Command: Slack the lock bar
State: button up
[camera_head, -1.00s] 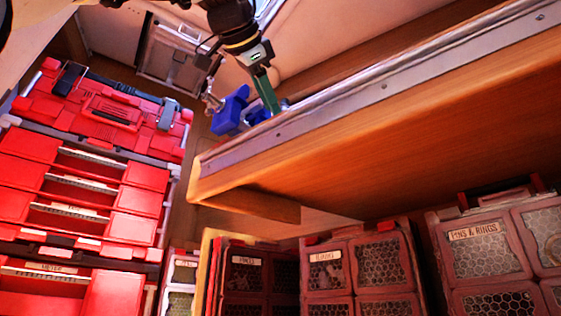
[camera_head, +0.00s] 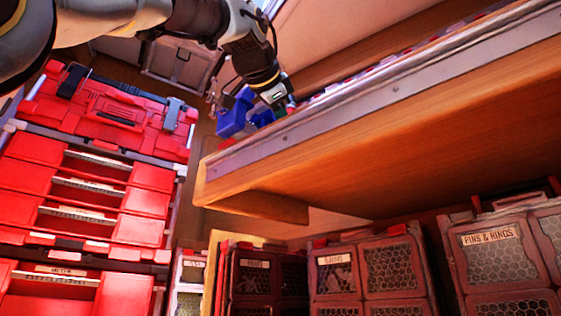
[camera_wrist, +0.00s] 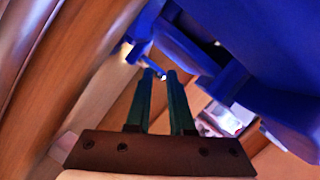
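A blue vise (camera_head: 234,118) sits at the far end of the wooden bench. Its blue body (camera_wrist: 185,48) fills the upper right of the wrist view. My gripper (camera_wrist: 165,76) has two green fingers pointing toward a lower blue part (camera_wrist: 140,48) of the vise, with a narrow gap between them. A small bright spot shows between the fingertips; I cannot tell whether it is the lock bar or whether they touch it. In the head view my wrist is beside the vise, over the bench edge, and hides most of the fingers. I cannot clearly make out the lock bar.
The wooden bench (camera_head: 400,130) has a metal edge strip and runs to the right. Red tool boxes (camera_head: 110,125) are stacked at the left. Red crates with mesh fronts (camera_head: 375,270) stand under the bench. A grey case (camera_head: 175,65) stands at the back.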

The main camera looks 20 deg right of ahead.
grip_shut()
jog(key=shift+r, duration=0.1)
